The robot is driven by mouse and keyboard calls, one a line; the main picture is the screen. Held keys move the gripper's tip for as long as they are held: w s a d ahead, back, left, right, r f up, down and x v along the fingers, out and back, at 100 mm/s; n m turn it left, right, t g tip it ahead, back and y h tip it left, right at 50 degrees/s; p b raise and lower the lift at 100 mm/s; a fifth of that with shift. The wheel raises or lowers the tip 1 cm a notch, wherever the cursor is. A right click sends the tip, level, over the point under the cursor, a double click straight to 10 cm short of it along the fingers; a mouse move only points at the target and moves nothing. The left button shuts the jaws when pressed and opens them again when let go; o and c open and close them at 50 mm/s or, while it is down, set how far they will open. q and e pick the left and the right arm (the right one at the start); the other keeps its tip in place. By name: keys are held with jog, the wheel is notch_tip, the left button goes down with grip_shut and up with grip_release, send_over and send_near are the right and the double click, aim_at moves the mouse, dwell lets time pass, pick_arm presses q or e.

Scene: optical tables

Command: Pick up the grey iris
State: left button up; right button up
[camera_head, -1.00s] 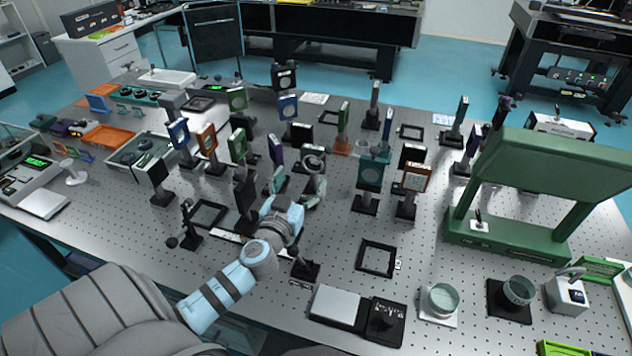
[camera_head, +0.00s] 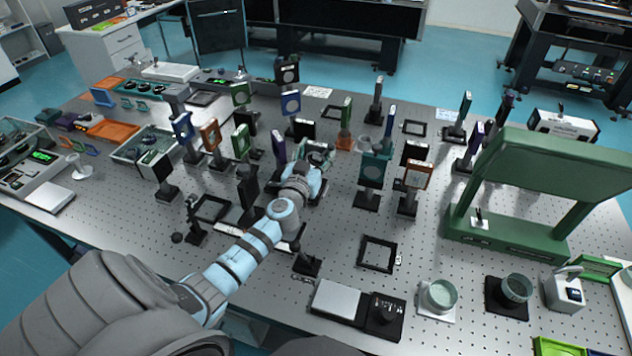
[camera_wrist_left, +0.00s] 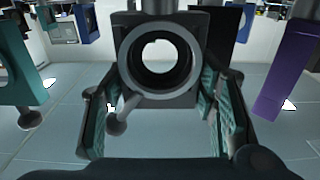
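The grey iris (camera_wrist_left: 126,61) is a dark grey ring with a light round opening and a small ball-ended lever, upright in the middle of the left wrist view. My left gripper (camera_wrist_left: 160,118) is open, its green-padded fingers on either side below the ring. The iris is at or just beyond the fingertips, and I cannot tell whether they touch it. In the head view my left gripper (camera_head: 317,156) reaches the middle of the table and largely hides the iris. My right gripper is not in view.
A purple plate mount (camera_wrist_left: 295,65) stands close on the right in the wrist view, and a teal one (camera_wrist_left: 20,60) on the left. Several mounted optics crowd around the gripper. A teal mount (camera_head: 373,170) stands to its right. A flat black frame (camera_head: 378,254) lies nearer the front.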

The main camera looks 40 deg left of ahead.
pick_arm(q)
grip_shut()
